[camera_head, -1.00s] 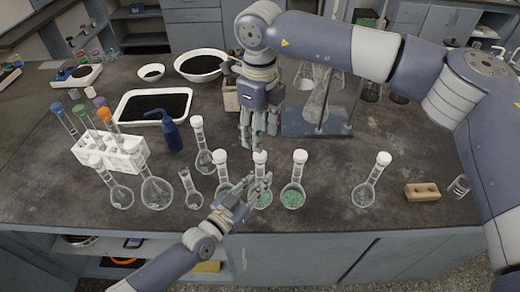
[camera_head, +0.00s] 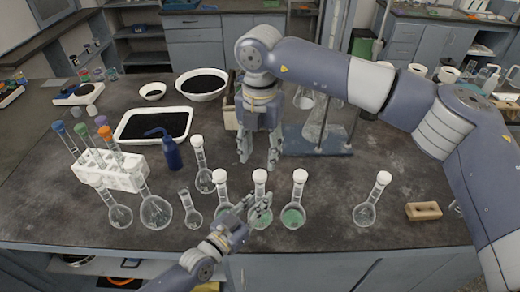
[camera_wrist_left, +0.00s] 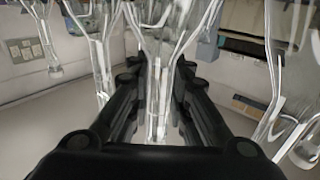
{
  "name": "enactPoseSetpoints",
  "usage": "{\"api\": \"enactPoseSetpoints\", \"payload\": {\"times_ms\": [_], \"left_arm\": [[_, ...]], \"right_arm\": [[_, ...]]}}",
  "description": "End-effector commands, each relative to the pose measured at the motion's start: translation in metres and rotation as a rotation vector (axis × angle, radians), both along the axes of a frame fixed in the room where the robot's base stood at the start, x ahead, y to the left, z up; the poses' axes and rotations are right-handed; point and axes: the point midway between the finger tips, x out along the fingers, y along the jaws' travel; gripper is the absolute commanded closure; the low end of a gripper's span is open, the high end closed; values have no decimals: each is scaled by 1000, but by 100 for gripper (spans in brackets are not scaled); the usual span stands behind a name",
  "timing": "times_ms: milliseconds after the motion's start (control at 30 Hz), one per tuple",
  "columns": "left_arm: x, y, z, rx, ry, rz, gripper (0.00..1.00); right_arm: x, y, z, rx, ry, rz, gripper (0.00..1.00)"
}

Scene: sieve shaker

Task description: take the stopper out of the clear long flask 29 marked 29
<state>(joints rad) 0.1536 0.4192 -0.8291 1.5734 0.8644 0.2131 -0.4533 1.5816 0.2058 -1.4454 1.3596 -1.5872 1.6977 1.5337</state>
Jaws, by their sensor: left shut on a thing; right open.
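Several clear long flasks with white stoppers stand in a row on the dark bench; the number 29 is not legible on any of them. My left gripper (camera_head: 259,208) is shut on the neck of a flask with green contents (camera_head: 262,217). That flask stands upright, with its white stopper (camera_head: 260,176) in its mouth. In the left wrist view its clear neck (camera_wrist_left: 156,100) stands between the dark fingers. My right gripper (camera_head: 259,160) points down, open and empty. Its fingertips are spread to either side, just above and behind the stopper in the head view.
A second green flask (camera_head: 293,215) stands close on the right, and clear flasks stand close on the left. A blue wash bottle (camera_head: 172,153), a white rack (camera_head: 125,178) and a black-filled tray (camera_head: 128,137) are further left. A wooden block (camera_head: 423,211) lies right.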

Motion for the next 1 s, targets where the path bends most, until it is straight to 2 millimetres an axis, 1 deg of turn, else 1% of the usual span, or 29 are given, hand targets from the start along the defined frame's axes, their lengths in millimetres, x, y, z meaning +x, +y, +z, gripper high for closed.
{"api": "enactPoseSetpoints", "payload": {"times_ms": [167, 433, 600, 733, 967, 1000], "left_arm": [[0, 0, 0, 0, 0, 0, 100], [0, 0, 0, 0, 0, 0, 100], [0, 0, 0, 0, 0, 0, 100], [0, 0, 0, 0, 0, 0, 100], [0, 0, 0, 0, 0, 0, 100], [0, 0, 0, 0, 0, 0, 100]], "right_arm": [[-1, 0, -17, -2, 3, -16, 56], [-1, -1, -59, -2, 4, -14, 56], [0, 0, -75, -1, 1, -14, 56], [0, 0, -79, -1, 1, -13, 56], [0, 0, -80, 0, 0, -13, 56], [0, 0, -80, 0, 0, -13, 65]]}}
